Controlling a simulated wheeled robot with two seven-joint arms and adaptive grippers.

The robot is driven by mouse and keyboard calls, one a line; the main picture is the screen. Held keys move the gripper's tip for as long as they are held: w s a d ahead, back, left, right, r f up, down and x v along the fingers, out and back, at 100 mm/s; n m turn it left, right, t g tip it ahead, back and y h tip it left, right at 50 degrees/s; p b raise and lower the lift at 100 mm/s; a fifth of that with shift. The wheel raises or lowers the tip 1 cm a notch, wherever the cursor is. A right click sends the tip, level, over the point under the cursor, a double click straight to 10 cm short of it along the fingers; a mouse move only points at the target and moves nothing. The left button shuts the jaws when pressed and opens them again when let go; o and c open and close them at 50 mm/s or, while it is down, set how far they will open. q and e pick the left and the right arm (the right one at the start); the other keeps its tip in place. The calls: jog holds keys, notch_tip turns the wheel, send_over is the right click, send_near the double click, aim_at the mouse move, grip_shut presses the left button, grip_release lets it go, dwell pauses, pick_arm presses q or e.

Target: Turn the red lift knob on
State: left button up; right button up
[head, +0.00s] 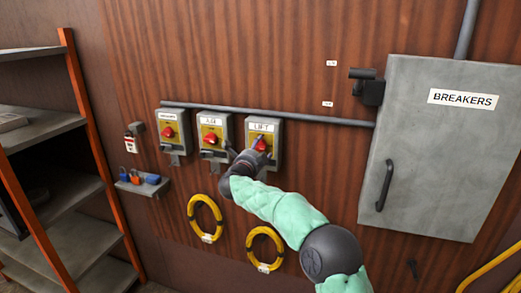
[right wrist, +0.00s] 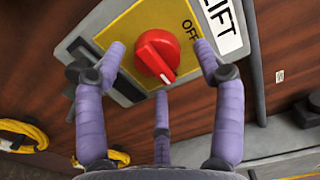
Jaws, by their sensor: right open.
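The red lift knob (head: 260,145) is on the grey box with a yellow plate under the LIFT label (head: 262,126), at the right end of a row of three boxes. My right gripper (head: 254,154) is at this box. In the right wrist view, its purple fingers are open around the red knob (right wrist: 156,56), with gaps visible on both sides. The third finger (right wrist: 161,105) is just below the knob. The white mark on the knob points toward the lower right of that view. My left gripper is not in view.
Two similar boxes with red knobs, one in the middle (head: 211,139) and one at the left (head: 168,131), stand beside it. A conduit (head: 320,119) runs above. Yellow coils (head: 191,218) hang below. A grey breaker cabinet (head: 440,150) is at right, shelves (head: 75,237) at left.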

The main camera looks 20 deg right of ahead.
jog(key=v, duration=1.1)
notch_tip(320, 180, down, 20)
jog(key=w+a+n+y+b, duration=0.1)
jog(key=n+y, duration=0.4)
jog(key=n, duration=0.3)
jog(key=s+a+f+n+g+y+b, duration=0.1)
jog(key=s+f+n+g+y, duration=0.2)
jog(key=f, duration=0.7)
jog(key=s+a+f+n+g+y, duration=0.1)
jog(key=s+f+n, duration=0.25)
jog(key=f, duration=0.65)
jog(key=s+a+f+n+g+y+b, duration=0.1)
jog(key=s+f+n+g+y, duration=0.2)
jog(key=s+f, duration=0.85)
jog(key=s+a+f+n+g+y, duration=0.1)
jog(key=s+a+f+n+g, duration=0.2)
jog(key=s+f, duration=0.8)
jog(key=s+n+g+y, duration=0.1)
jog(key=s+g, duration=0.3)
jog(key=s, duration=1)
jog(key=shift+s+a+r+n+g+b, duration=0.25)
jog(key=shift+s+n+g+b, duration=0.1)
jog(key=shift+n, duration=0.2)
